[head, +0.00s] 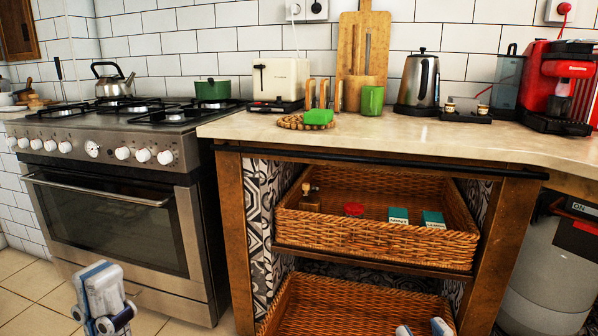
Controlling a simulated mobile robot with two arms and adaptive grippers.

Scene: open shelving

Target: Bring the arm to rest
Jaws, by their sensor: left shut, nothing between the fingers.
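My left gripper (103,292), white and grey with dark joints, is low at the left, in front of the oven (110,225) and over the tiled floor. It is shut and empty, and I see no contact with the oven. Small white and blue-grey parts, apparently of my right gripper (422,329), show at the bottom edge in front of the lower wicker basket (335,305). The rest of it is cut off by the frame, so its jaws cannot be judged.
An upper wicker basket (375,235) on the open shelf holds a bottle, a red item and two small boxes. The counter (440,140) above carries a toaster, kettle and red coffee machine (565,85). Floor (25,295) is clear at the lower left.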

